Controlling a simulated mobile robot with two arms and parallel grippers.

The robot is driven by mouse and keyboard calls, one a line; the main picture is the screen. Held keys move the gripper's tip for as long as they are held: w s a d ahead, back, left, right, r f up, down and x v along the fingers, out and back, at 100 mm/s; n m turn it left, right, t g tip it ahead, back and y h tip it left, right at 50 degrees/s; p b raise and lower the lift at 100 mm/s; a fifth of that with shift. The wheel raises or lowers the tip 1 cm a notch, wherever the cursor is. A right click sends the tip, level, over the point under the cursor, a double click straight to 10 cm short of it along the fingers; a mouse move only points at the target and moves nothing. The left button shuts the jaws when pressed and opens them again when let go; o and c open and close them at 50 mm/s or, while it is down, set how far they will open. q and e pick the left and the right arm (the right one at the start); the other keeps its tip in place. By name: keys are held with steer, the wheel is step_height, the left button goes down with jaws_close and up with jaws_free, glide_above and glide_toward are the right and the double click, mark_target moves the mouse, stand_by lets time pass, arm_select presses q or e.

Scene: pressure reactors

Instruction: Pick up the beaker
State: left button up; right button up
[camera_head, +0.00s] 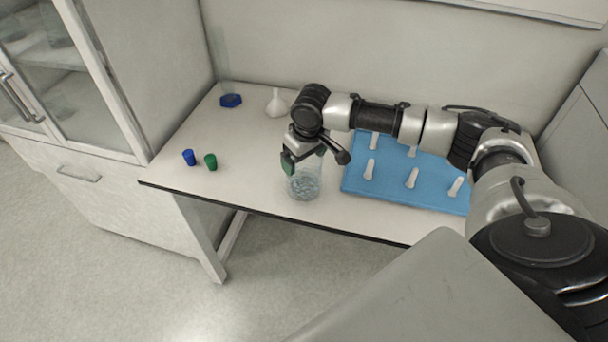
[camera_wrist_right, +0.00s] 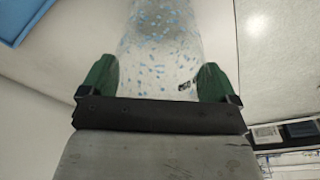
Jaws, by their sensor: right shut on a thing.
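The beaker (camera_head: 304,187) is a clear glass vessel with bluish specks in it. It is near the front edge of the white table, and I cannot tell whether its base touches the top. My right gripper (camera_head: 301,163) is over its upper part. In the right wrist view the green fingers of the right gripper (camera_wrist_right: 157,80) are on both sides of the beaker (camera_wrist_right: 160,45), shut on it. The gripper hides part of the rim. My left gripper is not in view.
A blue rack with white pegs (camera_head: 404,193) lies right of the beaker on the table (camera_head: 250,180). A blue cup (camera_head: 189,157) and a green cup (camera_head: 210,161) stand left. A white funnel-like piece (camera_head: 276,103) and a blue-based cylinder (camera_head: 230,100) are behind.

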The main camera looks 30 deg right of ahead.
steer(key=shift+r, duration=0.1)
steer(key=s+d+r+b, duration=0.2)
steer(key=d+r+b, duration=0.1)
steer(key=d+r, duration=0.8)
steer(key=s+a+f, duration=0.3)
steer(key=s+a, duration=0.1)
steer(key=a, duration=0.4)
steer(key=s+a+f, duration=0.2)
steer(key=s+a, duration=0.2)
steer(key=a, duration=0.4)
steer(key=s+a+f+m, duration=0.1)
steer(key=s+a+f, duration=0.2)
steer(key=a, duration=0.5)
steer(key=shift+s+a+f, duration=0.25)
steer(key=shift+s+f, duration=0.05)
steer(key=shift+s, duration=0.6)
